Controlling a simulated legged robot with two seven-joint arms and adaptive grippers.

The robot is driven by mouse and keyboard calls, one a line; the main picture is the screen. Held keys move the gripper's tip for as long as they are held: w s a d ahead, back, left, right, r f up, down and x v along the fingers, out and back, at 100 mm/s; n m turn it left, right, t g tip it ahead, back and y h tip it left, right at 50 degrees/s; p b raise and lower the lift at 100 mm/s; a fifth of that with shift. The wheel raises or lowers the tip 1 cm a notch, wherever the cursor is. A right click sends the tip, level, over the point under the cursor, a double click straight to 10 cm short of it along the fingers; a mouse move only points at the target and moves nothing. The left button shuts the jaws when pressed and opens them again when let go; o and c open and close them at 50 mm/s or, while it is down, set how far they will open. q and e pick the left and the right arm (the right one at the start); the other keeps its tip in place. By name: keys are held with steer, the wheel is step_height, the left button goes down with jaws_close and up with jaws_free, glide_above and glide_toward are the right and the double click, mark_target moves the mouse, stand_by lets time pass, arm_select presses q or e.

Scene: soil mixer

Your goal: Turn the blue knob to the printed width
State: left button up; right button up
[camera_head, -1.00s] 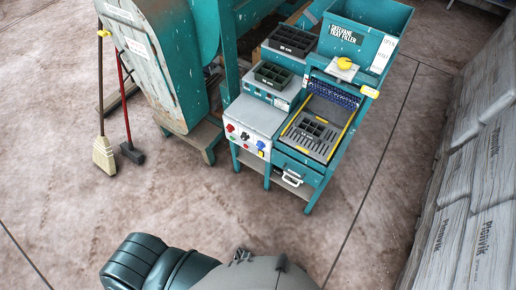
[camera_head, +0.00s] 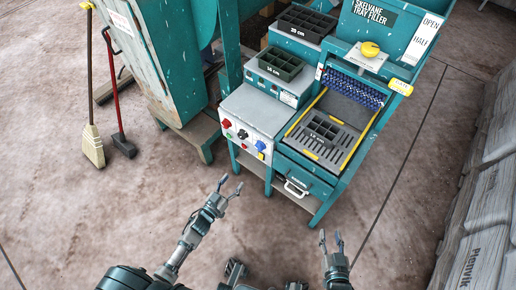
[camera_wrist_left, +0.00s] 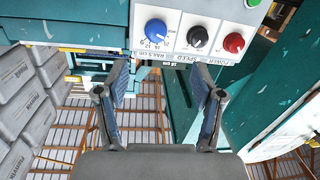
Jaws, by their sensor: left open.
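The blue knob (camera_head: 260,145) sits at the right end of the white control panel on the teal tray filler. It also shows at the top of the left wrist view (camera_wrist_left: 156,31), with small printed marks beside it that are hard to read. My left gripper (camera_head: 231,187) is open and empty, in front of and below the panel, apart from the knob. In the left wrist view its fingers (camera_wrist_left: 160,85) are spread just short of the panel's edge. My right gripper (camera_head: 331,239) is open and empty, near the filler's front right leg.
A black knob (camera_head: 242,134) and a red knob (camera_head: 227,124) share the panel. Dark trays labelled 14 cm (camera_head: 280,65) and 20 cm (camera_head: 307,23) stand above. A drawer handle (camera_head: 296,188) juts out below. A broom (camera_head: 93,146) leans at left; stacked bags (camera_head: 485,215) line the right.

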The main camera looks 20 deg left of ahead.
arm_select(q)
steer(key=b, duration=0.2)
glide_toward(258, 149)
steer(key=w+f, duration=0.1)
steer(key=w, duration=0.1)
steer(key=shift+t, duration=0.3)
steer(key=b+x, duration=0.1)
steer(key=x, duration=0.2)
steer(key=b+x, duration=0.1)
steer(key=x, duration=0.3)
steer(key=shift+d, duration=0.2)
steer(key=shift+w+d+r, duration=0.1)
steer(key=shift+w, duration=0.2)
arm_select(e)
step_height(258, 149, up, 11)
steer(key=w+a+t+y, duration=0.1)
steer(key=t+y, duration=0.1)
steer(key=t, duration=0.6)
steer(key=shift+w+a+r, duration=0.15)
steer(key=shift+w+a, duration=0.05)
steer(key=shift+a, duration=0.15)
arm_select(q)
steer(key=c, duration=1.1)
